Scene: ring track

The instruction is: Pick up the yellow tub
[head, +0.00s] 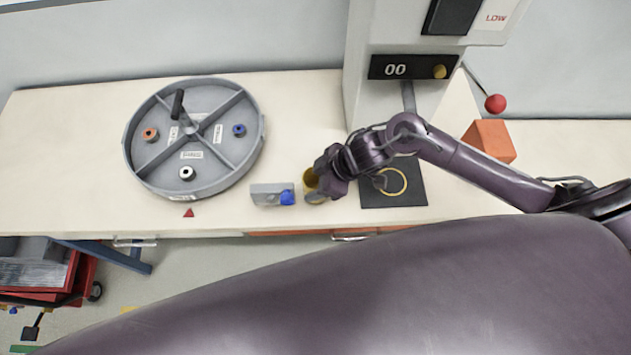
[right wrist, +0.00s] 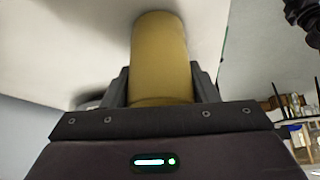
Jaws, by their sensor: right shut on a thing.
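The yellow tub (head: 310,178) is at the front middle of the table in the head view, partly hidden by my right gripper (head: 322,182). In the right wrist view the tub (right wrist: 160,60) fills the space between the two dark fingers of my right gripper (right wrist: 160,92), which are shut on its sides. I cannot tell whether the tub touches the table. My left gripper is in neither view.
A grey box with a blue part (head: 270,194) stands just left of the tub. A round grey divided tray (head: 135,165) lies further left. A dark mat with a yellow ring (head: 408,193) lies right of the gripper. A white machine (head: 365,90) stands behind, and an orange block (head: 490,141) lies at right.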

